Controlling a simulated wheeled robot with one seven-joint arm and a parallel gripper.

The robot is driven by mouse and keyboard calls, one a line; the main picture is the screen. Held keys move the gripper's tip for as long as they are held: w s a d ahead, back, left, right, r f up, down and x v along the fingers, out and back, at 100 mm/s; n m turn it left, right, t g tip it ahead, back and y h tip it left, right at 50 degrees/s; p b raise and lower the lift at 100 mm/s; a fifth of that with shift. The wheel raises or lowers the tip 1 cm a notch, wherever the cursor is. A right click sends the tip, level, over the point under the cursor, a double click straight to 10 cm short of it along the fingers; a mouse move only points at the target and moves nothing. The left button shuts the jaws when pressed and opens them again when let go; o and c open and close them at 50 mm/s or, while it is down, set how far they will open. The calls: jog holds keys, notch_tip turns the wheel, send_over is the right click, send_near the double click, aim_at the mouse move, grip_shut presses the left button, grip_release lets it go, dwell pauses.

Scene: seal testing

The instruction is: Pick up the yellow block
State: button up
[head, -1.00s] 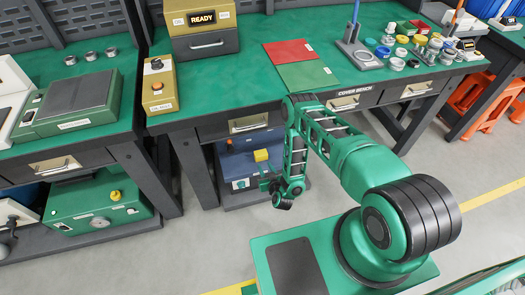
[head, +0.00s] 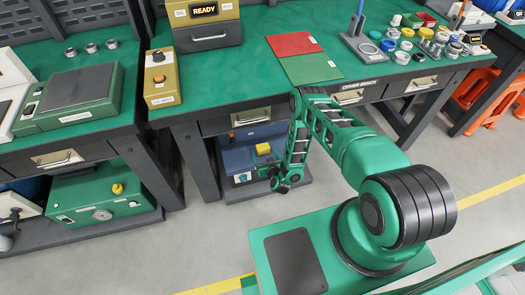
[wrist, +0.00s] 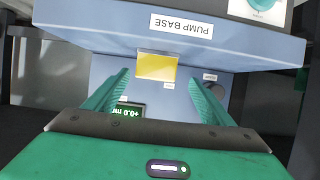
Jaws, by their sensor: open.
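The yellow block (head: 263,149) is on the blue pump unit (head: 238,160) below the middle bench. In the wrist view the yellow block (wrist: 156,66) shows in front of the blue panel, near the inverted "PUMP BASE" label. My gripper (head: 274,174) is low in front of this unit. In the wrist view my gripper (wrist: 159,80) is open, with its green fingers spread to the left and right of the block. I see no finger touching the block, and the remaining gap in depth is hard to tell.
The bench top (head: 230,80) with its drawers overhangs the pump unit. Dark bench legs (head: 193,170) stand to the left. A small display (wrist: 128,112) and a dark knob (wrist: 217,90) are near the fingers. The floor in front is clear.

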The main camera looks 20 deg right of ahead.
aim_at(264, 150)
jog(key=shift+d+x, duration=0.2)
jog(key=shift+x, duration=1.35)
jog(key=shift+d+x, duration=0.2)
jog(key=shift+x, duration=1.4)
jog(key=shift+r, duration=0.15)
jog(key=shift+c, duration=0.7)
jog(key=c, duration=1.3)
jog(key=shift+w+r, duration=0.1)
